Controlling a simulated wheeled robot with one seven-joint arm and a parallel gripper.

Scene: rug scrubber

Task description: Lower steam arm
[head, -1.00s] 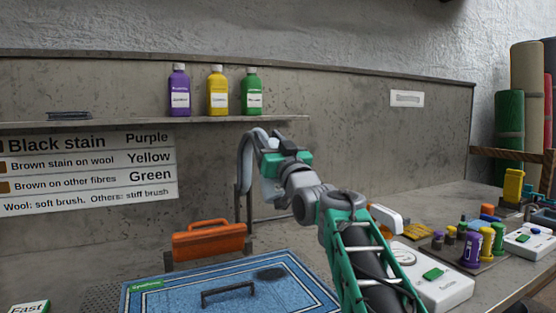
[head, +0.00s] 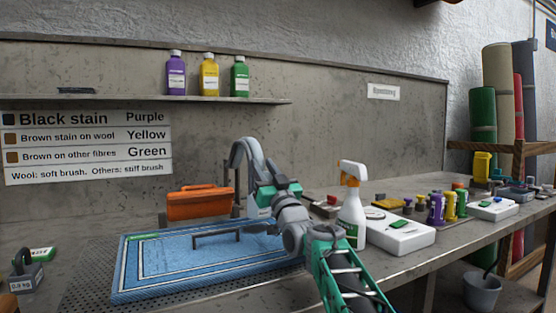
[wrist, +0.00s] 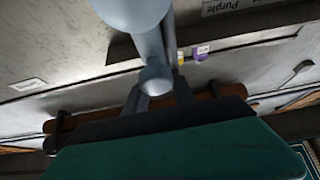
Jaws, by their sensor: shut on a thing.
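A pale grey bent pipe (head: 243,148), which I take to be the steam arm, arches up behind the blue rug (head: 135,270). Its curve comes down towards my gripper (head: 263,198), which is at the rug's far right side. In the wrist view, my gripper (wrist: 155,95) is shut on a pale blue-grey rounded part (wrist: 153,35) of it. My teal gripper body and wrist hide part of the pipe's lower end in the head view. The pipe's foot is also hard to make out.
An orange box-like tool (head: 198,205) stands behind the rug. A white spray bottle (head: 352,215) stands close to the right of my arm, beside a white control box (head: 405,235). Purple, yellow and green bottles (head: 209,77) stand on the shelf above.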

